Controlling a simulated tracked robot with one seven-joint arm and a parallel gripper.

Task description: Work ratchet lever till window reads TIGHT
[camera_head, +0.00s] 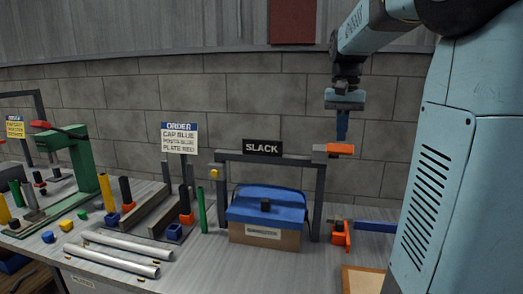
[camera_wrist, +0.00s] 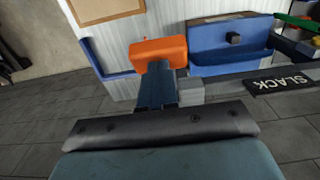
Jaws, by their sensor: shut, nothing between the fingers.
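The window (camera_head: 262,147) reads SLACK on the top bar of a dark frame over the bench; it shows upside down in the wrist view (camera_wrist: 282,83). The ratchet lever's orange handle (camera_head: 340,150) sticks out to the right from a grey block (camera_head: 320,153) at the frame's right end. It also shows in the wrist view (camera_wrist: 158,48). My gripper (camera_head: 342,138) points down with its blue fingers shut and empty, tips at the handle's upper edge. In the wrist view the fingertips (camera_wrist: 157,68) meet the handle's near edge; I cannot tell whether they touch.
A blue-lidded box (camera_head: 266,208) stands under the frame. An orange fixture (camera_head: 340,236) and a blue bar (camera_head: 375,227) lie right of it. A green press (camera_head: 85,165), pipes (camera_head: 120,243) and an order sign (camera_head: 179,138) are at left. Air above the frame is clear.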

